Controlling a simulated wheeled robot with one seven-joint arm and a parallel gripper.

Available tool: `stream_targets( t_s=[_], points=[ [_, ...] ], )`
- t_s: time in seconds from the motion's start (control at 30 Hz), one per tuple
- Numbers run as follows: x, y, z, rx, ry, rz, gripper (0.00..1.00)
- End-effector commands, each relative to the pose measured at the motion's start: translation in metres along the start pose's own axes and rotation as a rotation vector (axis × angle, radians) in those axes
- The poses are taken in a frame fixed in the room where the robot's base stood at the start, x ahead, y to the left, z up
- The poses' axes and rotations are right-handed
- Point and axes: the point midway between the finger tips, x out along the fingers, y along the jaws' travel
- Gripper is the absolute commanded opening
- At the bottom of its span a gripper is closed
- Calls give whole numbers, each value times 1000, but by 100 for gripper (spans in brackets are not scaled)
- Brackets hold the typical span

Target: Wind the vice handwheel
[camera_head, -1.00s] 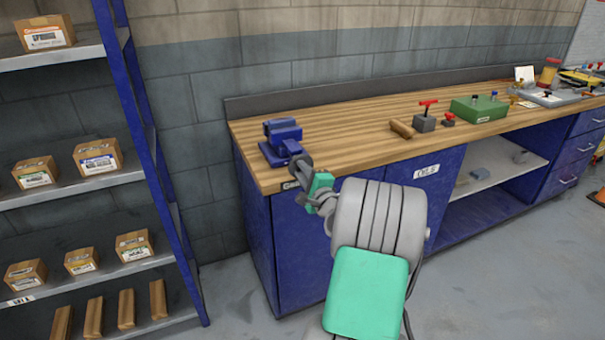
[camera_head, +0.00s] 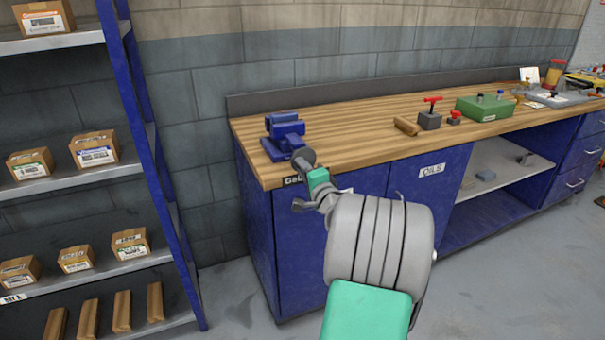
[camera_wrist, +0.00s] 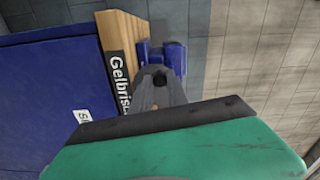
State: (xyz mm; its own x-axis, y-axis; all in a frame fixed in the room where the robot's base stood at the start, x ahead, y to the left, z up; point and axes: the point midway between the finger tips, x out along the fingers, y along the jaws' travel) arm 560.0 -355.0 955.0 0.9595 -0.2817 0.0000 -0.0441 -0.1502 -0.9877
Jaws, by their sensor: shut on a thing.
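The blue vice (camera_head: 284,133) stands on the left front end of the wooden bench top; it also shows in the wrist view (camera_wrist: 174,56), beyond my fingers. My gripper (camera_head: 301,158) is at the vice's near side, at the bench's front edge. In the wrist view my gripper (camera_wrist: 157,82) points at the vice, with its fingers closed around a small dark part. This part sits where the vice handwheel would be, but the fingers and hand hide most of it. I cannot make out the wheel's rim or how far it is turned.
The bench top (camera_head: 350,137) is clear right of the vice up to a wooden block (camera_head: 406,126). Beyond are a grey block with a red handle (camera_head: 430,117) and a green box (camera_head: 485,107). A shelf rack with a blue post (camera_head: 150,165) stands left of the bench.

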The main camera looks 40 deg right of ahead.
Motion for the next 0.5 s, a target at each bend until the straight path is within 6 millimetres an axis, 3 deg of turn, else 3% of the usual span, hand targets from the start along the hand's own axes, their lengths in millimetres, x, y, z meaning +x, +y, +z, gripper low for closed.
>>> stream_targets(
  t_s=[0.03,0.13,0.5],
  points=[
    [0,9,2,-27,0,3,0],
    [0,11,3,-91,0,4,0],
    [0,7,3,-167,0,5,0]
  ],
)
